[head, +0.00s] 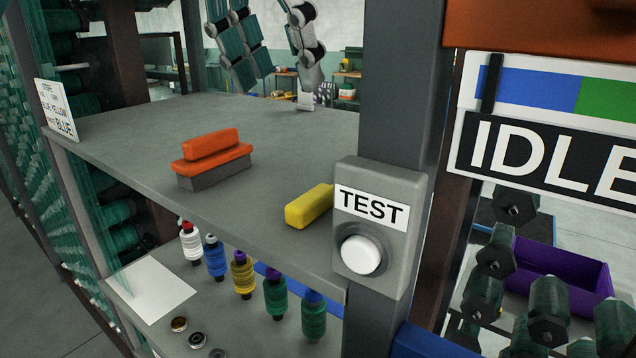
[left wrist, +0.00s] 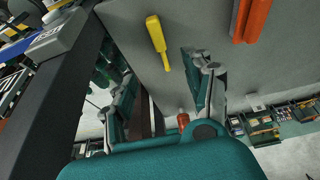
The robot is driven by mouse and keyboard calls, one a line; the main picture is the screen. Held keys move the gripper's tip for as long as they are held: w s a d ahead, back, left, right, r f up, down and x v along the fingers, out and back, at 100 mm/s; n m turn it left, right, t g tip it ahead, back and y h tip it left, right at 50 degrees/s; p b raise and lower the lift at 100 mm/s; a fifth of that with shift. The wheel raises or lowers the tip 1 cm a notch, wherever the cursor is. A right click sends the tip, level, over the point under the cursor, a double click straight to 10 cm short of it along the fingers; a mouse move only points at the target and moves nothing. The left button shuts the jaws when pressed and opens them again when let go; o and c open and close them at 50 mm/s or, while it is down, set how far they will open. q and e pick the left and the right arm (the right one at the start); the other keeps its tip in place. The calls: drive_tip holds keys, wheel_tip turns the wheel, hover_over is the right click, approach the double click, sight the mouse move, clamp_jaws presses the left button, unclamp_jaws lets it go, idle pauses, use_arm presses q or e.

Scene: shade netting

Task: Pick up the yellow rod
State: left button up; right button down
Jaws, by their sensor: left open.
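The yellow rod (head: 308,207) lies on the grey upper shelf (head: 130,130), its right end hidden behind the TEST button box. In the left wrist view the yellow rod (left wrist: 157,40) shows a thick end and a thinner end. My left gripper (head: 275,95) is open and empty, above the far part of the shelf and apart from the rod. In the left wrist view its two fingers (left wrist: 150,60) are spread wide, with the rod appearing between and beyond them. My right gripper is not in view.
An orange block on a grey base (head: 212,157) sits left of the rod. The TEST box (head: 382,215) with a white button and a dark post stand close on the right. Several coloured spools (head: 242,275) stand on the lower shelf. A purple bin (head: 560,275) is at right.

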use_arm(q)
approach(319, 190)
drive_tip(key=f, duration=0.3)
drive_tip(key=shift+d+p, duration=0.3)
drive_tip(key=shift+d, duration=0.05)
drive_tip(key=shift+w+d+f, duration=0.2)
drive_tip(key=shift+w+f, duration=0.05)
drive_tip(key=shift+f, duration=0.45)
drive_tip(key=p+x, duration=0.1)
drive_tip(key=x, duration=0.1)
drive_tip(key=w+p+x, duration=0.1)
drive_tip(key=x, duration=0.1)
drive_tip(key=shift+w+f, duration=0.1)
drive_tip(key=shift+f, duration=0.2)
drive_tip(key=shift+c, duration=0.7)
clamp_jaws()
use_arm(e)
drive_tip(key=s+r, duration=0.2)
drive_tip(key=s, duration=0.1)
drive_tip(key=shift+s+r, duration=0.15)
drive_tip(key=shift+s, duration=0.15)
